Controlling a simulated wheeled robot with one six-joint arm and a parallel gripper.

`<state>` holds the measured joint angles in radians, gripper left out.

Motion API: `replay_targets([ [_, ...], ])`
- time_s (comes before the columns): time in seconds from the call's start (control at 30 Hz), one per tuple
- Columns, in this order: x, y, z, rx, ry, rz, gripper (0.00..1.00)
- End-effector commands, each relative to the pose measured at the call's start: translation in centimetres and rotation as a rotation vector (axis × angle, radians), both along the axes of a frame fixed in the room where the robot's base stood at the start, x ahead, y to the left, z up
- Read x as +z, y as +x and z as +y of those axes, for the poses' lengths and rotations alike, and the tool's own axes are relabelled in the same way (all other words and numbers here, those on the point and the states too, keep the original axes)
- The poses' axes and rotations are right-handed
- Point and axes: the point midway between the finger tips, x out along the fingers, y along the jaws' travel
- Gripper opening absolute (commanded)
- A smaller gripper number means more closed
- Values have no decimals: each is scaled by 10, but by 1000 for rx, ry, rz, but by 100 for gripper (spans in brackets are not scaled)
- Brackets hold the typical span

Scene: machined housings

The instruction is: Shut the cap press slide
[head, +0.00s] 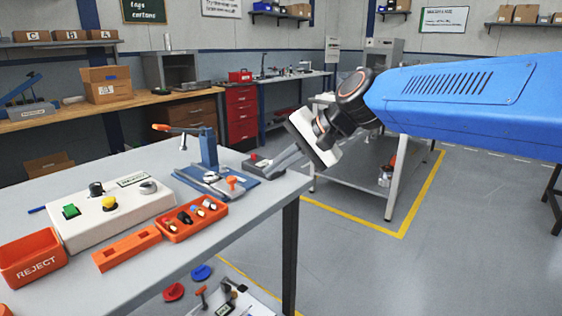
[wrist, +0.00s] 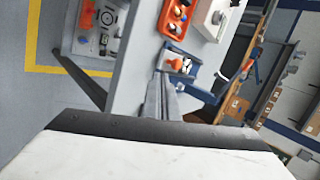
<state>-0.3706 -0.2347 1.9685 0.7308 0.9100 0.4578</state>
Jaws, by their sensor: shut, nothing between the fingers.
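The cap press stands on the near table, with a blue base (head: 248,192), an upright blue column and a lever with an orange handle at its top. Its light grey slide (head: 207,180) lies low on the base, in front of the column, with an orange knob (head: 232,182) nearby. I cannot tell how far out the slide stands.
An orange tray of small parts (head: 192,222), a white control box (head: 110,212) with buttons and an orange REJECT bin (head: 33,257) stand left of the press. A small grey box with a red button (head: 257,160) is behind it. The table's right edge is close to my gripper.

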Motion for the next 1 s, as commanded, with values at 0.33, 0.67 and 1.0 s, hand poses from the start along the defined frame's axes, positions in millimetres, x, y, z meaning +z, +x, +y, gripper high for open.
replay_targets([
  [0.33,-37,18,43,2,-1,0,0],
  [0.67,-36,30,70,1,-1,-1,0],
  [1.0,-36,31,72,0,-1,-1,0],
])
